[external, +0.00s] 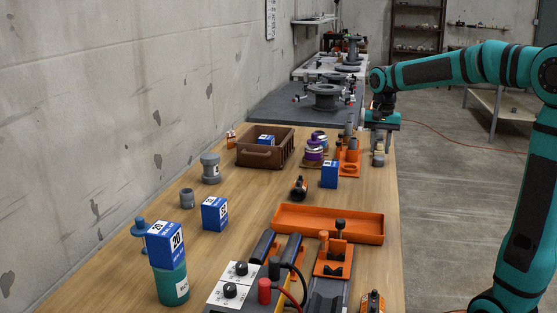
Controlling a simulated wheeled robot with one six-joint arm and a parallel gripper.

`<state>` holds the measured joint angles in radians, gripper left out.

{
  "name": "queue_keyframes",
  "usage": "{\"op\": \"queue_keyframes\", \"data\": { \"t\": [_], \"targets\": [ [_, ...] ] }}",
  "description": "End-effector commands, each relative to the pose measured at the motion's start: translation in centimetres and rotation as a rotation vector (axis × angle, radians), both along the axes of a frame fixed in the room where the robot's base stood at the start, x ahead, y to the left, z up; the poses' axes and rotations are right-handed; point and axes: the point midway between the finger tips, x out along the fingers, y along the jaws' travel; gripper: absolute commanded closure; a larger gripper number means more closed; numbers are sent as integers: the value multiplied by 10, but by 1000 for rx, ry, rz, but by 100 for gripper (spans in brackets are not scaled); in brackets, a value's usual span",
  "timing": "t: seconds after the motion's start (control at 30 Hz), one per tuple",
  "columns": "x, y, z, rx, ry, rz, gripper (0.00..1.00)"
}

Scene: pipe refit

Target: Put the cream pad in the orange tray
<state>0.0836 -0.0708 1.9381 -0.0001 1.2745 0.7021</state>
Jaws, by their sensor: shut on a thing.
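The orange tray (350,234) lies on the wooden table, long and low, and its floor looks empty. My gripper (378,149) points down over the table's right edge, beyond the tray and to its right. It is shut on a small cream piece (378,159), which looks like the cream pad. The piece is small in this view and partly covered by the fingers. I cannot tell whether it touches the table.
An orange holder with grey pegs (348,165) stands just left of my gripper. A blue box (329,174) stands between it and the tray. A brown crate (262,155) is further left. An orange fixture (333,261) sits in front of the tray.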

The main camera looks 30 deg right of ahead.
Motion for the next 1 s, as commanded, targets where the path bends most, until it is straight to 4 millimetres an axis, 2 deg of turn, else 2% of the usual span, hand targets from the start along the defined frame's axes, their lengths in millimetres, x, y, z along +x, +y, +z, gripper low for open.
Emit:
{"op": "queue_keyframes", "data": {
  "t": [0.17,0.47,0.77,1.0],
  "targets": [
    [-4,32,1,0,-1,6,90],
    [-22,111,3,-1,-1,8,90],
    [-52,184,4,-1,-1,7,90],
    [-83,237,5,-1,-1,6,90]
  ]
}}
